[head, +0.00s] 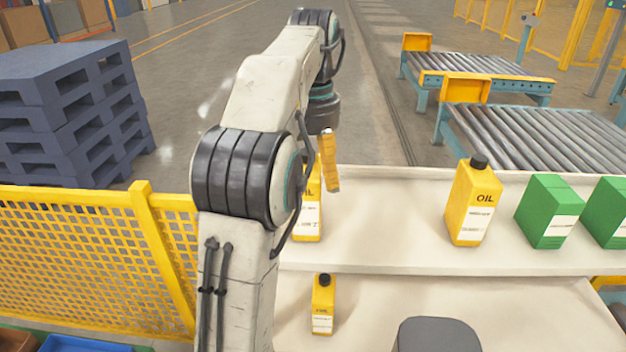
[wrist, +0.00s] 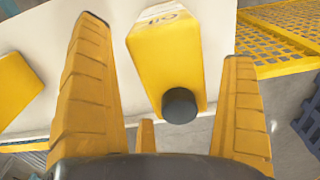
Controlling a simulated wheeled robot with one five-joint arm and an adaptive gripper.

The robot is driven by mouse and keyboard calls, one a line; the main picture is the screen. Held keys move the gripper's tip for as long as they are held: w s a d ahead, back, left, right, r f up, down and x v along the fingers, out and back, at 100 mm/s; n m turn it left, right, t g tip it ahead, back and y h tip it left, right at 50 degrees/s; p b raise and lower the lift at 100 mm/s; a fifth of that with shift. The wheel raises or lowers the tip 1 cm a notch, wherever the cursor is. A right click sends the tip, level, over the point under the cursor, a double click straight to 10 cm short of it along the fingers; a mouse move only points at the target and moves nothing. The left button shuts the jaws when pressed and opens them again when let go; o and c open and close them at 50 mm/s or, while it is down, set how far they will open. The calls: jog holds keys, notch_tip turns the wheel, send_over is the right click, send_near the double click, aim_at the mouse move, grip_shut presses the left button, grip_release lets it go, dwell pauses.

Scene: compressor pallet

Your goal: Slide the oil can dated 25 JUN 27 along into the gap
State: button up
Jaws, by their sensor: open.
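One yellow oil can (head: 311,228) stands on the upper white shelf at the left, partly hidden behind my arm. A second oil can (head: 473,205) stands upright farther right on that shelf. A smaller-looking one (head: 322,305) stands on the lower level. Their date print is too small to read, so I cannot tell which is dated 25 JUN 27. My gripper (head: 328,163) hangs by the left can. In the wrist view my gripper (wrist: 165,42) is open, with a yellow can (wrist: 165,55) and its black cap between the fingers; I cannot tell whether they touch.
Green boxes (head: 548,212) stand right of the second can. Bare shelf (head: 390,215) lies between the two upper cans. A yellow mesh fence (head: 90,245) and blue pallets (head: 70,110) are at the left. Roller conveyors (head: 540,140) stand behind. Another yellow object (wrist: 15,88) shows in the wrist view.

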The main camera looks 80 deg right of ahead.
jog(key=shift+f, duration=1.35)
jog(key=shift+c, duration=0.4)
jog(key=c, duration=1.1)
